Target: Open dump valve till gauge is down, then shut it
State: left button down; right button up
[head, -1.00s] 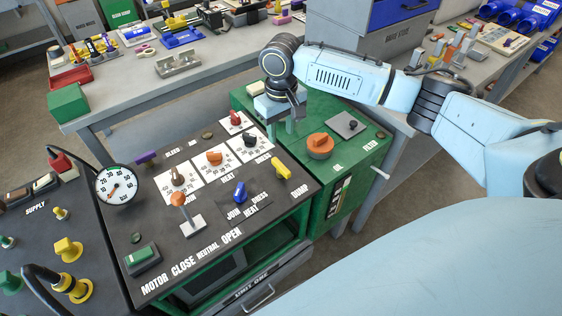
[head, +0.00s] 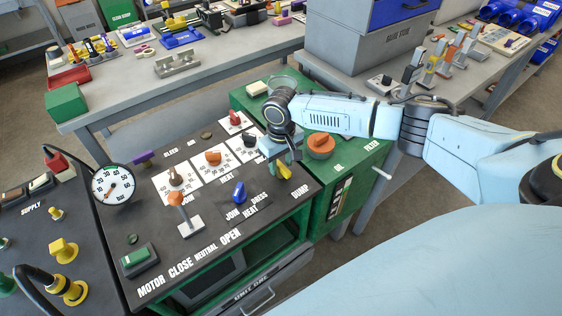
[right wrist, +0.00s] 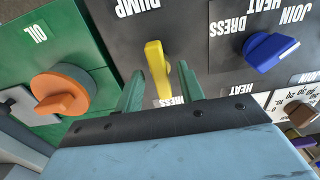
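The yellow dump valve handle (head: 285,172) is at the right end of the black panel, above the word DUMP. My right gripper (head: 288,158) is over it, partly covering it. In the right wrist view the handle (right wrist: 157,66) lies between the two green fingers of my right gripper (right wrist: 160,70), with a gap on each side. The gripper is open. I cannot tell how deep the fingers reach. The round white gauge (head: 114,184) stands at the panel's left edge; its exact reading is too small to tell. My left gripper is not in view.
A blue join/dress knob (head: 239,191) is left of the dump handle. An orange oil cap (head: 322,145) on the green box is to the right. An orange-topped lever (head: 177,198) stands above NEUTRAL. A workbench (head: 120,100) is behind.

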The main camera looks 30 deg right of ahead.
grip_shut()
